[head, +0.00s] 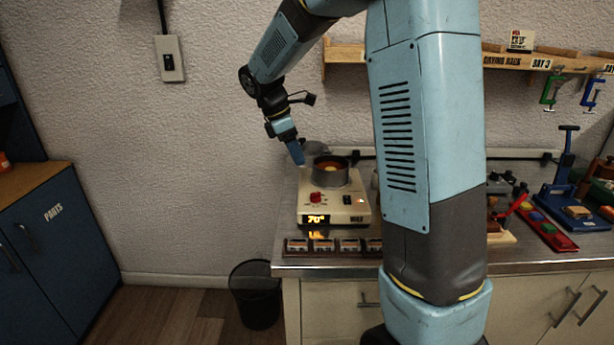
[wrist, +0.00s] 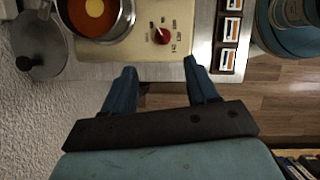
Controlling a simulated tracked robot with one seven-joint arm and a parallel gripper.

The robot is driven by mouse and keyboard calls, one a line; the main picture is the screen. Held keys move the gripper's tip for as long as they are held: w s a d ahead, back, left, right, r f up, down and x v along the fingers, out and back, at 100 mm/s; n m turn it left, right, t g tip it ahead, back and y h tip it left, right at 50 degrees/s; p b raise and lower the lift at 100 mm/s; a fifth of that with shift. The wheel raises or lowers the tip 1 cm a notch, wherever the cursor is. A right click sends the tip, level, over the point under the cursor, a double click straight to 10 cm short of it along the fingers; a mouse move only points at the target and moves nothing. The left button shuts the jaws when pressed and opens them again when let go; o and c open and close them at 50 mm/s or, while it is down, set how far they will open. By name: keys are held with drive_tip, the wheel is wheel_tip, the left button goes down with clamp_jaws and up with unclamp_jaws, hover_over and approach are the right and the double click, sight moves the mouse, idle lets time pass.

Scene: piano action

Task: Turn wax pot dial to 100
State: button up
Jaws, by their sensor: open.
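The wax pot (head: 331,172) is a metal pot on a cream base unit (head: 338,205) on the bench. The base's lit display reads about 70°. A red dial (head: 316,197) sits on the base's front, left of a small dark switch; the dial (wrist: 162,36) also shows in the wrist view with printed marks around it. Orange wax with a lighter centre (wrist: 94,14) is in the pot. My gripper (head: 298,160) is just left of the pot in the head view. In the wrist view my gripper (wrist: 160,75) has its blue fingers apart, empty, short of the dial and not touching it.
A row of small labelled blocks (head: 324,245) stands at the bench front before the pot unit. A round metal lid (wrist: 41,54) lies beside the pot. A black waste bin (head: 256,295) stands on the floor. Clamps and tools, including a red tray (head: 546,228), crowd the bench's right.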

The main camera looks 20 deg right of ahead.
sight(315, 193)
drive_tip(key=d+f+n, duration=0.1)
drive_tip(key=f, duration=0.3)
drive_tip(key=s+d+f+n+t, duration=0.1)
drive_tip(key=d+f, duration=0.1)
drive_tip(key=f, duration=0.2)
drive_tip(key=d+f+n, duration=0.1)
drive_tip(key=f+n, duration=0.1)
drive_tip(key=f, duration=0.2)
drive_tip(key=shift+s+d+f+t, duration=0.15)
drive_tip(key=shift+d+f+t, duration=0.15)
drive_tip(key=shift+d+f, duration=0.1)
drive_tip(key=shift+c, duration=0.4)
drive_tip(key=shift+r, duration=0.1)
drive_tip(key=c, duration=0.9)
